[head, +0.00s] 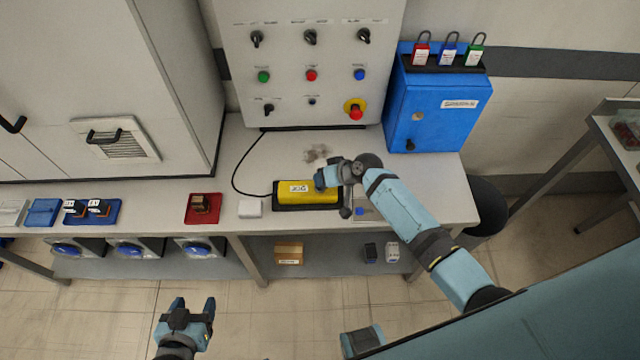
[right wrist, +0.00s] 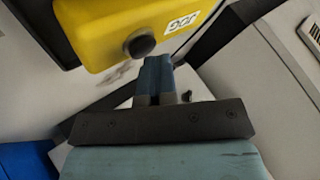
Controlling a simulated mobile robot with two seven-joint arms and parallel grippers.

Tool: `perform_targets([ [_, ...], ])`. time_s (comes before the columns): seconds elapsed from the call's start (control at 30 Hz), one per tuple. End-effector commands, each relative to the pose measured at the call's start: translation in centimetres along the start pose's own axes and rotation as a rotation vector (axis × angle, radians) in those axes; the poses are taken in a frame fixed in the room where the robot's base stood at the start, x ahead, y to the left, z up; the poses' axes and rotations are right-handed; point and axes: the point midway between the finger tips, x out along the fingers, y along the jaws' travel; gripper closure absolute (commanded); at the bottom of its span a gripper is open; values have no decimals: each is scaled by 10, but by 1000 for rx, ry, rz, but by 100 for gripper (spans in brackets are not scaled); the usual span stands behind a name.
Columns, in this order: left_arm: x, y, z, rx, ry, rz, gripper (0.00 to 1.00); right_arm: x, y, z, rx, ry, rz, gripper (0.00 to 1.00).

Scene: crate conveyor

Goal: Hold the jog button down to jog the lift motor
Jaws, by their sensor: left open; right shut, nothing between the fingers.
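The yellow jog box (head: 305,193) lies on the bench in front of the control panel, with a black cable running from it. In the right wrist view the yellow box (right wrist: 105,22) bears a white JOG label and a round dark jog button (right wrist: 140,44). My right gripper (head: 322,180) is over the right part of the box and covers the button in the head view. Its shut, empty fingers (right wrist: 155,68) are close to the button's edge; I cannot tell whether they touch it. My left gripper (head: 187,310) is open and empty, low in front of the bench.
The control panel (head: 290,100) with several knobs and buttons stands behind. A blue lock box (head: 425,115) with several padlocks is right of it. A white block (head: 250,209) and a red tray (head: 193,216) lie left of the jog box. The bench between panel and box is mostly clear.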

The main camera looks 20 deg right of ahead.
Motion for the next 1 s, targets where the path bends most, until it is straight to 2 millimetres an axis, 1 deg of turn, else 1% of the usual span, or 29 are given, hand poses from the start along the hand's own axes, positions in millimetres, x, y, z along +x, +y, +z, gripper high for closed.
perform_targets([
  [0.67,0,0,-1,0,0,0,38,0,0,1,0,-2,1,100],
  [1.0,-10,0,-15,0,2,0,38,-12,-8,-9,0,-1,1,100],
])
